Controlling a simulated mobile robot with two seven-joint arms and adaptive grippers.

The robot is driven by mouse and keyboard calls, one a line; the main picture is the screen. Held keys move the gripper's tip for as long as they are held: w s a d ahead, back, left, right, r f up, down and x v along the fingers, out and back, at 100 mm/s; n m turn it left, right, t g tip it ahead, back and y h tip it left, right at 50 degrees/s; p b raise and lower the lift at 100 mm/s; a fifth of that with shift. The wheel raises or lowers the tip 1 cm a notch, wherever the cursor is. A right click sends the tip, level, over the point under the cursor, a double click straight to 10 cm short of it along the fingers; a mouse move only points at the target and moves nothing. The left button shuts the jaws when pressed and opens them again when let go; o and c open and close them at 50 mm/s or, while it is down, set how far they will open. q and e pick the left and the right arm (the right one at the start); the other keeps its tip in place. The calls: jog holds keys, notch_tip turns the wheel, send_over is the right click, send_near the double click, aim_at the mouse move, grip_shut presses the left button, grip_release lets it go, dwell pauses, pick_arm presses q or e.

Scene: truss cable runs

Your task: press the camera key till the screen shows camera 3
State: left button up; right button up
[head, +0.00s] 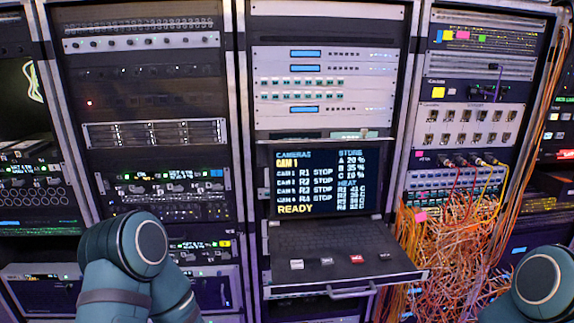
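The screen (318,187) stands in the middle rack, above a pulled-out keyboard drawer (340,285). It shows "CAMERAS" and "CAM 1" at the upper left, a list of lines each ending in STOP, storage and heat figures at the right, and "READY" at the bottom. Neither of my grippers is in view; only arm links show at the lower corners.
A handle (350,292) juts from the drawer front. Orange and yellow cables (450,235) hang in a tangle from the right rack, close to the drawer's right side. More equipment fills the left rack (155,133). The space just above the keys is clear.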

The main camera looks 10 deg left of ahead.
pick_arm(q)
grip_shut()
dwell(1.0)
